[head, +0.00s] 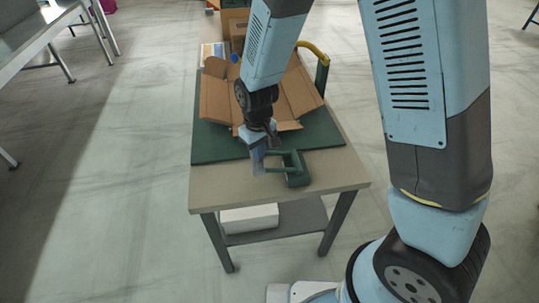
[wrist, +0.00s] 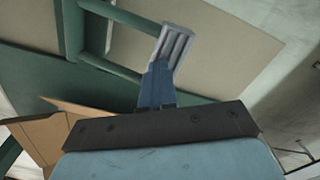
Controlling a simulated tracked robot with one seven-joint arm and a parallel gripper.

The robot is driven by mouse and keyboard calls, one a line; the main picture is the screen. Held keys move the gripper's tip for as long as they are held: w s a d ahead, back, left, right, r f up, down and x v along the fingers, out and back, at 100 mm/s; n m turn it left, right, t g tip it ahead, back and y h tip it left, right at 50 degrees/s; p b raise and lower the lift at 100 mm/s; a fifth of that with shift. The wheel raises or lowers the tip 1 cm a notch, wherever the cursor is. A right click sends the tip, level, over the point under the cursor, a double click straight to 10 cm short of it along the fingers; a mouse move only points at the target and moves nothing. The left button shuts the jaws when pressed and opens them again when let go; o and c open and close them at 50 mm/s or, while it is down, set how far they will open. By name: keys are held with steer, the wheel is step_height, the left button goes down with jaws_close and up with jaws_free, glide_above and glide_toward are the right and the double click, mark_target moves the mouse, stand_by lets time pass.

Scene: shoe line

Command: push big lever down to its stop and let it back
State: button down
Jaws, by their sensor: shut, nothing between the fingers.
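A green U-shaped piece with two bars (head: 296,172) stands at the front edge of the table, and it looks like the big lever. In the wrist view its green bars (wrist: 112,69) reach from the upper left towards my fingers. My gripper (head: 258,162) is shut and empty, pointing down beside the left, open end of the bars. My wrist hides part of the scene behind.
An open cardboard box (head: 214,98) lies on a green mat (head: 212,145) behind my gripper. A yellow curved handle (head: 316,50) stands at the table's back right. A white box (head: 249,218) sits on the lower shelf.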

steer(key=shift+d+f, duration=0.1)
steer(key=shift+f, duration=1.6)
step_height(320, 180, up, 12)
stand_by(0.9)
